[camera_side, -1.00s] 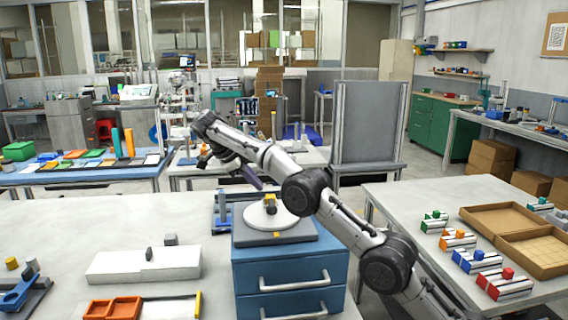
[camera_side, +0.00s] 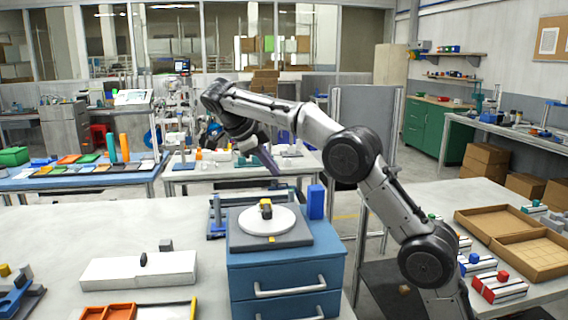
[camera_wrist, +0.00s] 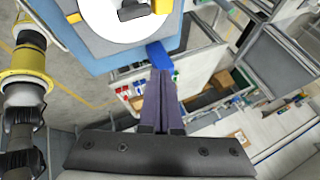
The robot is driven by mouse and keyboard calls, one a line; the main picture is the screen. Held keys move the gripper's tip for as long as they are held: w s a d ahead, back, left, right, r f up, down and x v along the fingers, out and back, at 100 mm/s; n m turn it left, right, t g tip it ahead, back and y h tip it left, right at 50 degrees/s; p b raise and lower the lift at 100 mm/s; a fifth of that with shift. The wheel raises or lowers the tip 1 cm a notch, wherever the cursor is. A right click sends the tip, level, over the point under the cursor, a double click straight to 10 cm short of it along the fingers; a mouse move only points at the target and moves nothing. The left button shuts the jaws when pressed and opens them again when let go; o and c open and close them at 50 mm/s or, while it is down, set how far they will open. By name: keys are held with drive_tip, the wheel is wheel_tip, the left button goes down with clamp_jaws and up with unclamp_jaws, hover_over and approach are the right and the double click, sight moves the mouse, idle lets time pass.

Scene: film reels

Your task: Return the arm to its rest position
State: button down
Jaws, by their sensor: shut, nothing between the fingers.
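My gripper (camera_side: 268,160) hangs in the air above and behind the blue drawer cabinet (camera_side: 285,276) in the side view. In the wrist view my gripper (camera_wrist: 158,72) shows its two dark fingers pressed together, with nothing between them. My arm reaches in from the right, bent and raised. The gripper is apart from all of these.
A blue block (camera_side: 315,202) stands upright at the cabinet's back right. A white box (camera_side: 135,269) and orange tray (camera_side: 108,312) lie on the table to the left. Cardboard trays (camera_side: 490,222) and several coloured parts are on the right table. Air around the gripper looks clear.

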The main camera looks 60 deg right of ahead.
drive_tip(key=shift+s+a+r, duration=0.2)
drive_tip(key=shift+s+r, duration=0.15)
drive_tip(key=shift+s, duration=0.4)
drive_tip(key=shift+s+a+r, duration=0.15)
drive_tip(key=shift+s+r, duration=0.25)
drive_tip(key=shift+s, duration=0.3)
drive_tip(key=shift+s+a+r, duration=0.2)
drive_tip(key=shift+s+r, duration=0.15)
drive_tip(key=shift+s, duration=0.4)
drive_tip(key=s+a+r+n+t+y, duration=0.1)
drive_tip(key=s+r+n+t, duration=0.15)
drive_tip(key=s, duration=0.55)
drive_tip(key=s+a+r+n+t+y, duration=0.1)
drive_tip(key=s+r+n, duration=0.15)
drive_tip(key=s, duration=0.55)
drive_tip(key=s+a+f+n+t+y, duration=0.2)
drive_tip(key=s+a+f+n, duration=0.2)
drive_tip(key=f+n, duration=0.5)
drive_tip(key=s+a+f+n+t+y, duration=0.1)
drive_tip(key=s+a+f+n+y, duration=0.2)
drive_tip(key=f+n, duration=0.6)
drive_tip(key=shift+s+a+f+n+t, duration=0.35)
drive_tip(key=shift+s+a+n, duration=1.05)
drive_tip(key=shift+n, duration=1.9)
drive_tip(key=shift+s+d, duration=0.35)
drive_tip(key=shift+d, duration=0.05)
